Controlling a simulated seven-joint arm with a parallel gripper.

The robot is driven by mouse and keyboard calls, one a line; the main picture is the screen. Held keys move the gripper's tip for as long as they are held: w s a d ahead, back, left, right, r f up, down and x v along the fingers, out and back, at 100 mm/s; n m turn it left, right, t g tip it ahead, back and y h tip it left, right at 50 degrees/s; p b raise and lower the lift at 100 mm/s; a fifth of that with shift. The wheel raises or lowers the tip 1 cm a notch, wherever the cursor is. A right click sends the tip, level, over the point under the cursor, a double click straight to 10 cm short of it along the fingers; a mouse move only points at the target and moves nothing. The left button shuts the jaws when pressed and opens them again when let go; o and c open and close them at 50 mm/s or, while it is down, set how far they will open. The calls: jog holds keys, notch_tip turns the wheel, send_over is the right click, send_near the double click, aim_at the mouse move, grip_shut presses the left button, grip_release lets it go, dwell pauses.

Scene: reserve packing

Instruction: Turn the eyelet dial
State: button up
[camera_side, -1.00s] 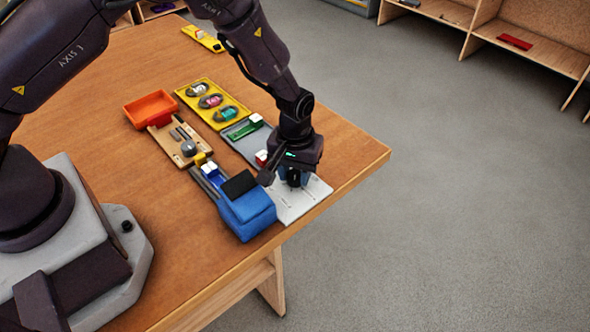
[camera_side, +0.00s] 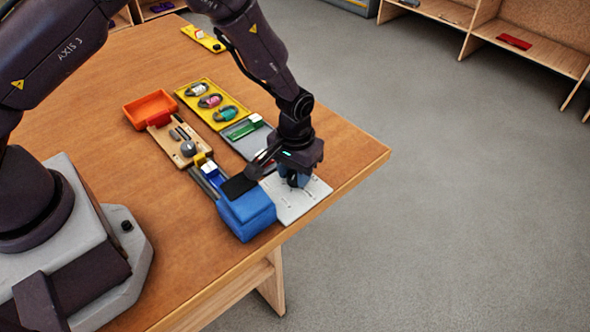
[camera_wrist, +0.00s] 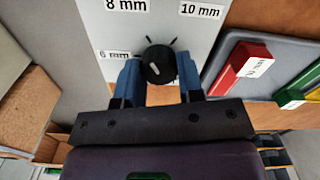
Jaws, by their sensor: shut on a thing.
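The eyelet dial is a round black knob (camera_wrist: 158,66) on a pale panel (camera_wrist: 165,18) printed with 6 mm, 8 mm and 10 mm labels. In the side view my gripper (camera_side: 297,182) points down over the pale panel (camera_side: 308,203) near the table corner; the dial is hidden there by the fingers.
A blue box (camera_side: 248,215) stands just left of the panel. A grey tray (camera_side: 241,142) with coloured blocks lies behind it. A yellow tray (camera_side: 190,91), an orange tray (camera_side: 150,107) and a wooden board (camera_side: 168,149) lie further back. The table's right edge is close.

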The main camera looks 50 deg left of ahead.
aim_at(295, 174)
jog(key=o, duration=0.9)
notch_tip(295, 174, up, 13)
jog(key=s+a+r+m+t, duration=0.1)
jog(key=s+a+r+t, duration=0.1)
jog(key=s+r, duration=0.5)
jog(key=s+a+r+m+t, duration=0.1)
jog(key=s+a+r, duration=0.3)
jog(key=s+r, duration=0.2)
jog(key=s+a+r+m+t, duration=0.1)
jog(key=s+a+r+t, duration=0.1)
jog(key=s+r, duration=0.5)
jog(key=shift+s+a+r+t, duration=0.15)
jog(key=shift+s+a+r, duration=0.05)
jog(key=shift+s+a, duration=0.25)
jog(key=shift+s+a+r+t, duration=0.15)
jog(key=shift+s+a, duration=0.15)
jog(key=shift+a, duration=0.15)
